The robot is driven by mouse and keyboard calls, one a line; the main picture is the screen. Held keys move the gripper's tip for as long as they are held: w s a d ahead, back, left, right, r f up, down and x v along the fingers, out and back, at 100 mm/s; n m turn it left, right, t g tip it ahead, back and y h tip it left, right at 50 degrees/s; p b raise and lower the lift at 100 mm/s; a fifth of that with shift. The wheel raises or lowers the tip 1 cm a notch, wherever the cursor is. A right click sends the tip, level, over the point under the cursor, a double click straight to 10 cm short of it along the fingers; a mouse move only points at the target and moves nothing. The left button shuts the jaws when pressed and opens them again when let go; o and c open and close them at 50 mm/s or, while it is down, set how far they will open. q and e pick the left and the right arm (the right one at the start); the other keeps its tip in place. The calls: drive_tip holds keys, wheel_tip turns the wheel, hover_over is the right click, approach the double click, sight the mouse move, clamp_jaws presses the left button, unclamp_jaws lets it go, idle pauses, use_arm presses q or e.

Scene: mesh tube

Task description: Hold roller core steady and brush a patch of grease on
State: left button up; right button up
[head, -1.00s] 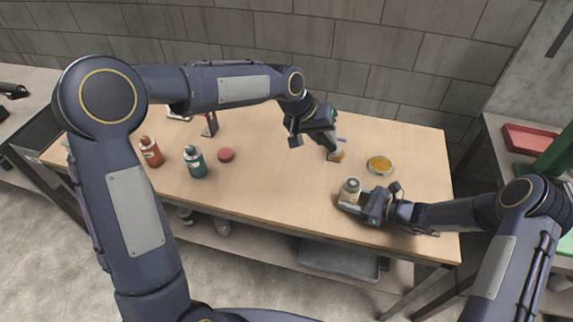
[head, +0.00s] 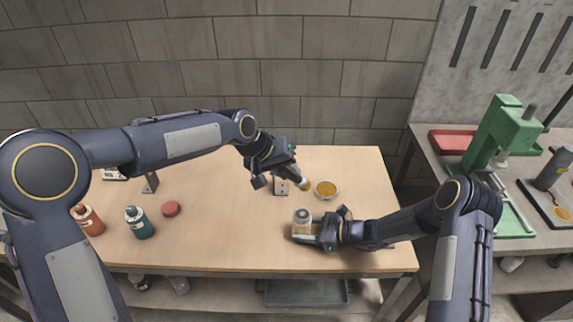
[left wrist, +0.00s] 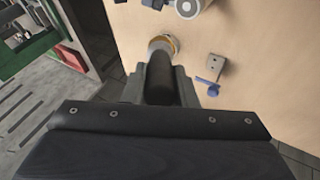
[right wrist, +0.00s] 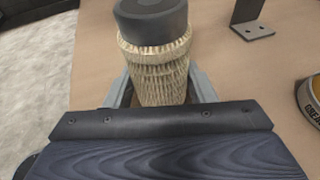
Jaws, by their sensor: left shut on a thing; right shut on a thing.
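My left gripper (head: 296,177) is shut on a brush. The brush's dark handle (left wrist: 161,80) shows in the left wrist view, and its pale head (head: 307,185) points down to the right at the grease tin (head: 326,189). In the left wrist view the head overlaps the tin; I cannot tell whether it touches the grease. The roller core (right wrist: 160,70), pale and mesh-textured with a dark top end, stands upright near the table's front edge. My right gripper (head: 322,232) is shut on its lower part, which is partly hidden.
A small metal bracket (left wrist: 213,67) with a blue part stands beside the tin. Red (head: 88,219) and teal (head: 139,222) bottles and a red puck (head: 171,208) are at the left. A green press (head: 503,130) is on the right bench.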

use_arm(q)
drive_tip(key=shift+r, duration=0.1)
drive_tip(key=shift+r, duration=0.25)
drive_tip(key=shift+f, duration=3.75)
drive_tip(key=shift+s, duration=2.85)
drive_tip(key=shift+w, duration=2.75)
drive_tip(key=shift+r, duration=3.8)
